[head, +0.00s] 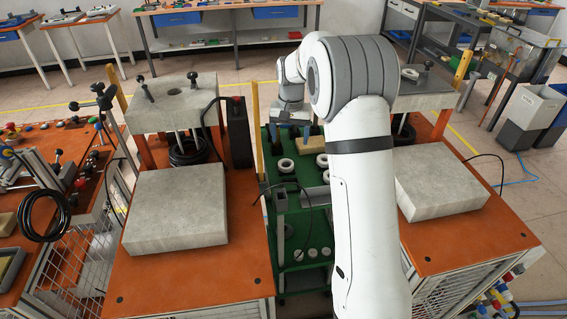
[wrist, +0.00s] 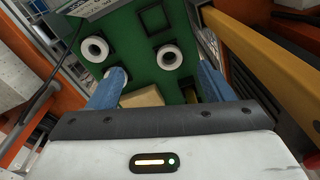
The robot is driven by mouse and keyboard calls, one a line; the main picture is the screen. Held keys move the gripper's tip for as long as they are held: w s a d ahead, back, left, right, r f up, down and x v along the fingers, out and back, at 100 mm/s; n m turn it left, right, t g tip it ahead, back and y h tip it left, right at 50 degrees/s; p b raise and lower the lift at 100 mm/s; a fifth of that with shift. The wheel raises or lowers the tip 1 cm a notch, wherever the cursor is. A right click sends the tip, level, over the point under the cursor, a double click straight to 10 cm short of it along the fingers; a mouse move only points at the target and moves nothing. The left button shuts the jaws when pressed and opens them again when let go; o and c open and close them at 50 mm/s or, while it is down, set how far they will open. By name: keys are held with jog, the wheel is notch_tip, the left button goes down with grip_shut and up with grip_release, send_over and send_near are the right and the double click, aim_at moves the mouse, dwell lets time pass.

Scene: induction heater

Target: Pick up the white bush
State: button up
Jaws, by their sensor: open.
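White ring-shaped bushes stand on a green board. In the wrist view, one white bush (wrist: 168,57) is ahead between the two blue fingers, and another white bush (wrist: 95,49) is to the left. A third white round piece (wrist: 118,76) is partly hidden by the left finger. My gripper (wrist: 160,82) is open and empty, with its fingers apart above the board. In the head view, a white bush (head: 284,165) shows on the green cart (head: 283,205), just below my gripper (head: 291,138). My arm hides part of the cart.
A tan block (wrist: 143,97) lies between the fingers in the wrist view, nearer than the bush. A yellow post (head: 257,135) and orange tables with grey stone slabs (head: 177,208) flank the cart. A black cable (head: 290,188) hangs over it.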

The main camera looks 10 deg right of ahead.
jog(key=shift+m+g, duration=0.3)
jog(key=shift+m, duration=0.2)
jog(key=w+f, duration=0.2)
jog(key=f, duration=0.3)
jog(key=w+f+p, duration=0.1)
jog(key=w+f, duration=0.2)
jog(key=f, duration=0.3)
jog(key=w+f+p, duration=0.1)
jog(key=w+f, duration=0.1)
jog(key=f, duration=0.3)
jog(key=shift+w+d+f, duration=0.2)
jog(key=shift+w+f, duration=0.15)
jog(key=shift+c, duration=0.5)
jog(key=c, duration=1)
notch_tip(320, 180, up, 12)
jog(key=shift+c, duration=0.2)
notch_tip(320, 180, up, 6)
jog(key=p, duration=0.4)
send_over(286, 160)
jog(key=s, duration=0.1)
jog(key=shift+s+a+f, duration=0.15)
jog(key=shift+s+f, duration=0.05)
